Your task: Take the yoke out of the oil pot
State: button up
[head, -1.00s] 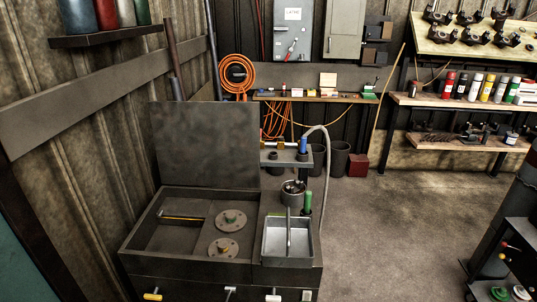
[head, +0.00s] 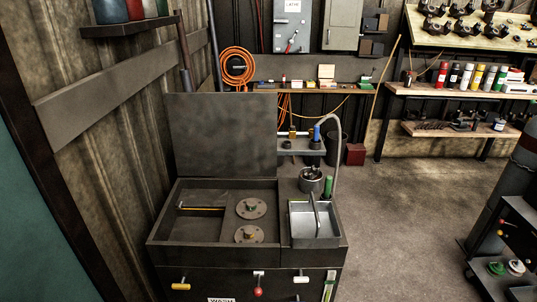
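A round grey metal pot (head: 312,182), which looks like the oil pot, stands on the back right of the wash cabinet. A metal piece (head: 312,172) shows in its mouth, probably the yoke; it is too small to make out its shape or how deep it sits. My gripper is not in view.
The wash cabinet (head: 161,238) has its lid (head: 222,132) raised. Two flanges (head: 251,208) lie in its basin. A steel sink (head: 314,242) with a curved pipe, a green bottle (head: 328,187) and a grey hose (head: 337,150) crowd the pot. Floor (head: 410,235) is clear to the right.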

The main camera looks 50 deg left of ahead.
aim_at(314, 173)
jog(key=u, duration=1.65)
